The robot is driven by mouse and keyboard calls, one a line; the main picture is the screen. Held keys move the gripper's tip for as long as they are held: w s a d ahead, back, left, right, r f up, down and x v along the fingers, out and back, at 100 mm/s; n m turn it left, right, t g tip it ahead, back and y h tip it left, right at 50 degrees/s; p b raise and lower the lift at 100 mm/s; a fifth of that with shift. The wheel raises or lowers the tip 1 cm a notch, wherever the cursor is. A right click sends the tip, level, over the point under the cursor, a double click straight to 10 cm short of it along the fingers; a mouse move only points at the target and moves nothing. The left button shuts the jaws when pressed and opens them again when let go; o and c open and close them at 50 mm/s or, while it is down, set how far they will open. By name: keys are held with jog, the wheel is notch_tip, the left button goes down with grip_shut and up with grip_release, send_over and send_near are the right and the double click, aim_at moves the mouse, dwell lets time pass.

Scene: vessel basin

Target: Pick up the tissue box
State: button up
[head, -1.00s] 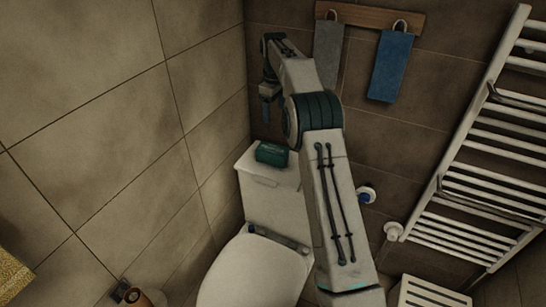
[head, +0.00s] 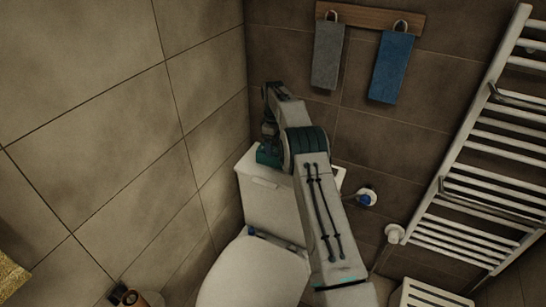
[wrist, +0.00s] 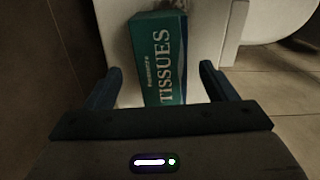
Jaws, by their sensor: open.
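The teal tissue box (head: 268,155) sits on top of the white toilet tank (head: 268,192). In the wrist view the tissue box (wrist: 158,58) shows its white "TISSUES" lettering and lies between the two fingers, with a gap on each side. My gripper (wrist: 160,80) is open and empty. In the head view my gripper is down at the box, partly hidden by my arm, and I cannot tell there how far its fingers reach around it.
The tiled wall corner stands close behind and left of the tank. A grey towel (head: 327,55) and a blue towel (head: 391,67) hang above on a wooden rack (head: 370,18). A white towel radiator (head: 470,190) is at right. The toilet lid (head: 255,272) is closed in front.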

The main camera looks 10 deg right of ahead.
aim_at(274, 150)
jog(key=shift+s+f+p, duration=0.2)
jog(key=shift+f+p, duration=0.55)
jog(key=shift+f, duration=1.9)
jog(key=c, duration=1.1)
